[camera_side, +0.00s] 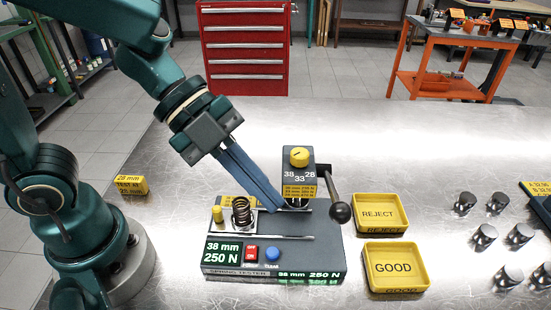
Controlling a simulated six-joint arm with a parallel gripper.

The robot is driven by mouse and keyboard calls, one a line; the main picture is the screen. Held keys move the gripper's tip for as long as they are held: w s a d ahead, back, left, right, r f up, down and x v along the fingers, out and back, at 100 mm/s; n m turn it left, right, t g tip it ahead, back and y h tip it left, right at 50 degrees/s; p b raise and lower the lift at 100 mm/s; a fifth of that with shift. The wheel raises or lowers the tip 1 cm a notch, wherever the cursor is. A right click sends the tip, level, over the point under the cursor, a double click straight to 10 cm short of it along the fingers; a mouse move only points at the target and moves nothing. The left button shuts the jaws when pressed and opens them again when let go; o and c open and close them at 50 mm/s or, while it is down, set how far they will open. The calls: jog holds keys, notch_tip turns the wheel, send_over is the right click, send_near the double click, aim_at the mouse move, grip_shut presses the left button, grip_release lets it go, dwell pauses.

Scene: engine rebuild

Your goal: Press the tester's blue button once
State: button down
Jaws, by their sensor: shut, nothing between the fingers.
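The spring tester (318,259) stands on the metal bench near the picture's middle. Its blue button (272,254) sits on the front part, right of a red button (251,253) and the green display (221,252) reading 38 mm, 250 N. My gripper (276,208) is shut and empty. Its blue fingers slant down to the right and end behind the blue button, beside the tester's upright head. The tips are apart from the button in the picture; whether they touch the tester I cannot tell. A coil spring (241,212) stands upright on the tester's left.
A lever with a dark ball knob (340,212) sticks out on the tester's right. Yellow REJECT (402,228) and GOOD (424,283) trays lie to the right, then several metal cylinders (485,237). A yellow sign block (131,186) lies left. The bench behind the tester is clear.

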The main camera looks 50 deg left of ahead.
aim_at(266, 251)
jog(key=shift+f, duration=4.35)
jog(key=shift+f, duration=0.15)
jog(key=shift+f, duration=0.3)
jog(key=shift+f, duration=0.4)
jog(key=shift+r, duration=0.85)
jog(key=shift+r, duration=2.5)
